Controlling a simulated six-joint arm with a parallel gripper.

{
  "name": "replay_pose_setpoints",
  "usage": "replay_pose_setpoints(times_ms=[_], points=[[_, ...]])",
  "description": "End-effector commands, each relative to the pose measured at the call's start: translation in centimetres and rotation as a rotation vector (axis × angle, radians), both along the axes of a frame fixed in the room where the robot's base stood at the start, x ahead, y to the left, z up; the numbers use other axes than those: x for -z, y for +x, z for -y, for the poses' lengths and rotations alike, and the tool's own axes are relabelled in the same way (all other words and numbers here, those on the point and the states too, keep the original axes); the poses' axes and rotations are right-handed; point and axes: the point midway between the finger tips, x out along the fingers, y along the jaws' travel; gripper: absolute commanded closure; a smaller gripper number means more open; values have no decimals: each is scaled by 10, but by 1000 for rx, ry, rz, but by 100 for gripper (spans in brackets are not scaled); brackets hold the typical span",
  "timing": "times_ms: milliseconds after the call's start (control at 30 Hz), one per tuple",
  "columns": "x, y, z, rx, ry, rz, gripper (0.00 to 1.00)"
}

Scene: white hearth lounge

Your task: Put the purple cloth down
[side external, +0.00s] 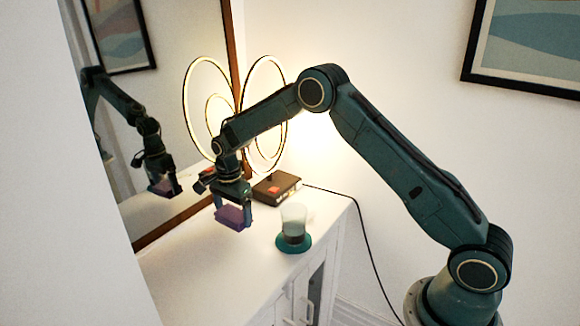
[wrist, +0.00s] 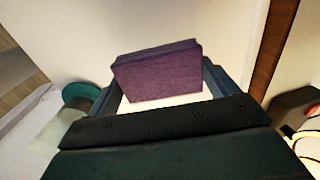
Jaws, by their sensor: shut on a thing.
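The purple cloth (side external: 233,217) is a folded, block-shaped piece held between the fingers of my gripper (side external: 234,205). In the side external view it hangs above the white cabinet top, apart from it as far as I can tell. In the wrist view the cloth (wrist: 158,72) fills the space between the two fingers of my gripper (wrist: 160,82). Its lower edge and its exact height over the surface are hard to judge.
A frosted glass (side external: 293,222) stands on a teal coaster (side external: 293,244) to the right. A dark box (side external: 276,187) with a ring lamp (side external: 262,115) is behind. A mirror (side external: 165,60) rises along the left. The white cabinet top (side external: 215,275) is clear in front.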

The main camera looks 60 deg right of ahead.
Motion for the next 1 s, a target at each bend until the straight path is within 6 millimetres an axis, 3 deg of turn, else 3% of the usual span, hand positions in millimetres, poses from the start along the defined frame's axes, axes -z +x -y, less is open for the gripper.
replay_pose_setpoints(times_ms=[200, 400, 733, 1000], points=[[0, 5, 43, 3, 0, 2, 32], [0, 7, 68, 2, 0, 1, 32], [2, 8, 74, -1, 0, 1, 32], [27, 7, 73, 0, 0, -1, 32]])
